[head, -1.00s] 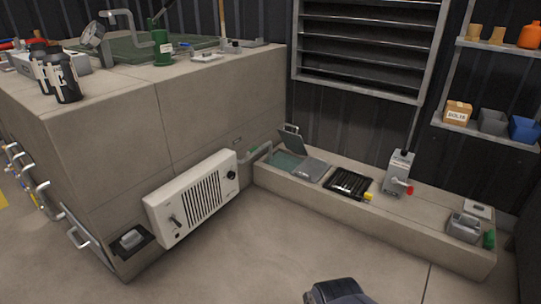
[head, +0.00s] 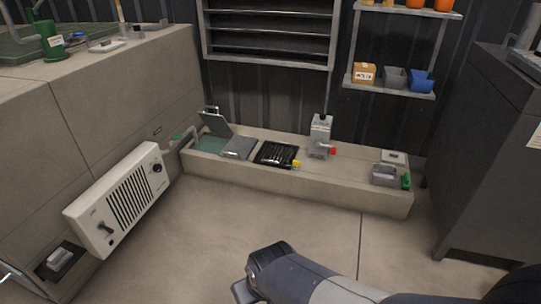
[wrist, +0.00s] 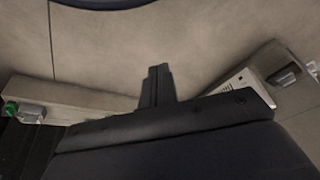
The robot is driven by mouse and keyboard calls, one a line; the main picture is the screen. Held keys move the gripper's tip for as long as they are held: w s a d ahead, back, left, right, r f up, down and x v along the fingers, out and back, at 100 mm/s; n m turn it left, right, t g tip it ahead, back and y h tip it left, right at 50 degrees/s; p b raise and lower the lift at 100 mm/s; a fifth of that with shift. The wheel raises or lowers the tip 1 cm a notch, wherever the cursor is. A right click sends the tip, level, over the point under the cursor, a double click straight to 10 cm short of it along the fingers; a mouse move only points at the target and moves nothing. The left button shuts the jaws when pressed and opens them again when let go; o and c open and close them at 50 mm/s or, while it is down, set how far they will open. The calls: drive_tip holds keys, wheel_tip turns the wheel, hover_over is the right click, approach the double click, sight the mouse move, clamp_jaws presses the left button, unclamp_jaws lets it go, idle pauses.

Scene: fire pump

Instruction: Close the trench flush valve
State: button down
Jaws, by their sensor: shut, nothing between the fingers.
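A low concrete trough (head: 330,188) runs along the back wall. A black slatted grate (head: 277,155) lies in its top, with a small yellow handle (head: 296,163) at the grate's right front corner. A green fitting (head: 176,138) sits on a grey pipe at the trough's left end. No label shows which one is the trench flush valve. My gripper (wrist: 157,72) is shut and empty in the wrist view, above the floor and apart from the trough. In the head view my arm reaches in from the bottom right, well in front of the trough.
A grey box with a red knob (head: 320,137) and a raised lid (head: 215,124) stand on the trough. A white vented panel (head: 120,198) juts from the concrete block at left. A dark cabinet (head: 480,150) stands at right. The floor (head: 210,240) between is clear.

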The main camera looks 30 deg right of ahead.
drive_tip(key=shift+w, duration=0.1)
drive_tip(key=w+r+n+y+p, duration=0.1)
drive_tip(key=w+n+p, duration=0.35)
drive_tip(key=w, duration=1.05)
drive_tip(key=w+d+f+n+p, duration=0.1)
drive_tip(key=w+f+p, duration=0.1)
drive_tip(key=w+f, duration=0.3)
drive_tip(key=w+d+f+n+y+p, duration=0.1)
drive_tip(key=w+f+n+p, duration=0.1)
drive_tip(key=w+f, duration=0.3)
drive_tip(key=shift+w+d+g+p, duration=0.35)
drive_tip(key=shift+w+p, duration=0.3)
drive_tip(key=shift+w, duration=0.25)
